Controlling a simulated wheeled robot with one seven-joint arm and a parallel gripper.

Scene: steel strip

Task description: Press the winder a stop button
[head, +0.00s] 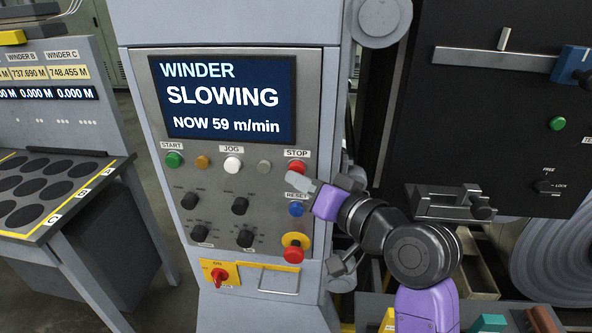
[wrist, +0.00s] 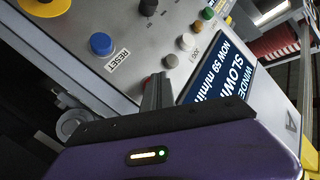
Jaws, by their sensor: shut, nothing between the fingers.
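The winder panel (head: 225,225) has a red STOP button (head: 297,167) at the right end of its top row, under a STOP label. My gripper (head: 293,181) is shut and empty, its tip just below and in front of the STOP button. I cannot tell whether it touches the button. The panel screen (head: 223,99) reads "WINDER SLOWING NOW 59 m/min".
A blue RESET button (head: 296,209) and a red emergency knob on a yellow collar (head: 294,241) sit below STOP. A white JOG button (head: 232,164) and green START button (head: 174,159) are to the left. A black machine panel (head: 500,120) stands at right.

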